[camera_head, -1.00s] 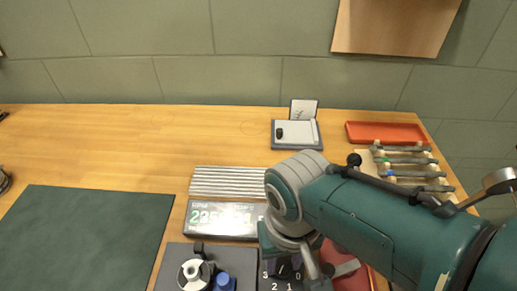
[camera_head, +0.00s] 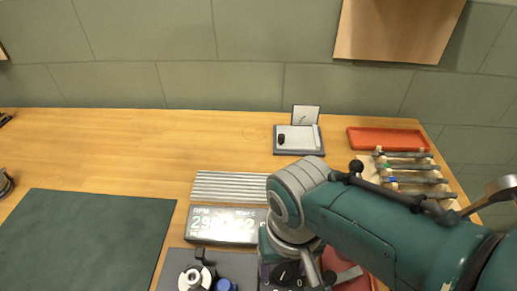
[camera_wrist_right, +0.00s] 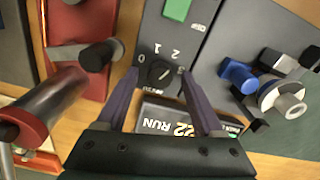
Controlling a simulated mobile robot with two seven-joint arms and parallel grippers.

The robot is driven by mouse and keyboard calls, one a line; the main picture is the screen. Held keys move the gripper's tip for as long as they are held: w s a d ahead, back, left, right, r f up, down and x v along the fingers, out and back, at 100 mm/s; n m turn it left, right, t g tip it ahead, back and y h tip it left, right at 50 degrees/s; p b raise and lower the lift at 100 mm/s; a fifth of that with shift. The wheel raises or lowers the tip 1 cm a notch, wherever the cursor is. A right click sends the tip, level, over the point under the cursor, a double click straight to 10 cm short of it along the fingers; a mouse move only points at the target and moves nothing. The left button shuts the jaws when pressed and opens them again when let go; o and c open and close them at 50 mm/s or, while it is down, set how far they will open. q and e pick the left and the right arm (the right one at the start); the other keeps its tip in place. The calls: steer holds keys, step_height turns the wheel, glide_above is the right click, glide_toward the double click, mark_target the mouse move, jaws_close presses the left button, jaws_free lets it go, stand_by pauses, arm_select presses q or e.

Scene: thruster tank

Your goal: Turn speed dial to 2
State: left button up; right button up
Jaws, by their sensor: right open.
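The speed dial (camera_wrist_right: 160,72) is a small round black knob on a dark grey panel, with the numbers 0, 1, 2 and 3 around it. In the right wrist view it lies between the fingertips of my right gripper (camera_wrist_right: 160,76), which is open with one purple finger on each side. I cannot tell whether the fingers touch it, or which number its pointer marks. In the head view the dial (camera_head: 287,273) is partly hidden by my right gripper (camera_head: 300,268). My left gripper is not in view.
A lit display (camera_head: 224,225) with RPM lettering stands behind the dial panel. Beside it is a grey panel with a white and blue fitting (camera_wrist_right: 282,98). A red panel with a lever (camera_wrist_right: 80,50) lies on the other side. A green mat (camera_head: 85,240) covers the bench's left.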

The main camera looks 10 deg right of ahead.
mark_target(284, 272)
step_height(284, 272, up, 10)
steer(key=p, duration=0.5)
steer(key=shift+p, duration=0.3)
steer(key=s+d+r+n+t, duration=0.3)
steer(key=s+d+r, duration=0.6)
steer(key=s+r, duration=0.3)
step_height(284, 272, up, 28)
steer(key=p, duration=2.7)
steer(key=shift+t, duration=0.3)
